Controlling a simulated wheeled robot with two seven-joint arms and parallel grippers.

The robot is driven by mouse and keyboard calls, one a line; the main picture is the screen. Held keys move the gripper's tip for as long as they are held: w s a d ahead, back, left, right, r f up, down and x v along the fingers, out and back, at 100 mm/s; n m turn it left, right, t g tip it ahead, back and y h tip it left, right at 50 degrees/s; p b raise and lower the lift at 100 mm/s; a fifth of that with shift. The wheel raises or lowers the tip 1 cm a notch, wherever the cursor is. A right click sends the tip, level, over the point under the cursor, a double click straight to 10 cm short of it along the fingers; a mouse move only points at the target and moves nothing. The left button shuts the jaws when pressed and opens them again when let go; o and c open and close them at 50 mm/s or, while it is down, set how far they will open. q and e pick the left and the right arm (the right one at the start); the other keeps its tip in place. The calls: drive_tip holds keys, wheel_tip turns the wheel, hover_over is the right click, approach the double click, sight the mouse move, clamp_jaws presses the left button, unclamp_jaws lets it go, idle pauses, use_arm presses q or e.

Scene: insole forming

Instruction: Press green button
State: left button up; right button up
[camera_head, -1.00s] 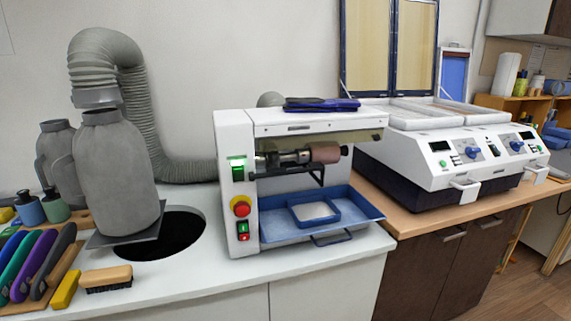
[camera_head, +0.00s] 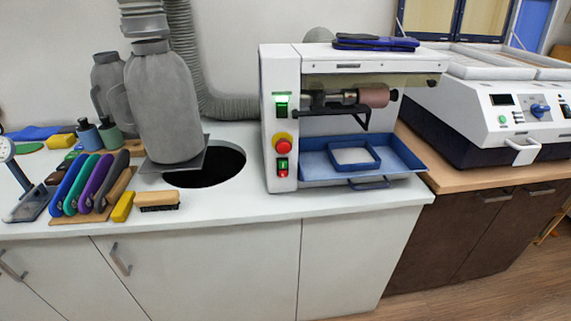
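A white grinding machine (camera_head: 282,75) stands on the white counter, right of the round hole. Its front panel has a lit green switch (camera_head: 281,103) at the top. A red knob on a yellow base (camera_head: 283,146) is below that. A small switch with a green upper part (camera_head: 283,163) and a red lower part (camera_head: 283,174) is at the bottom. The white two-station machine (camera_head: 480,105) at the right also has a small round green button (camera_head: 502,119) below its dark display. Nothing touches these controls. Neither of my grippers is in view.
A blue tray (camera_head: 405,155) juts from the grinding machine's front. Left of the round hole (camera_head: 225,165) are grey canisters (camera_head: 163,105), colourful-handled tools (camera_head: 95,185) and a brush (camera_head: 158,200). The counter's front strip (camera_head: 230,206) is clear.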

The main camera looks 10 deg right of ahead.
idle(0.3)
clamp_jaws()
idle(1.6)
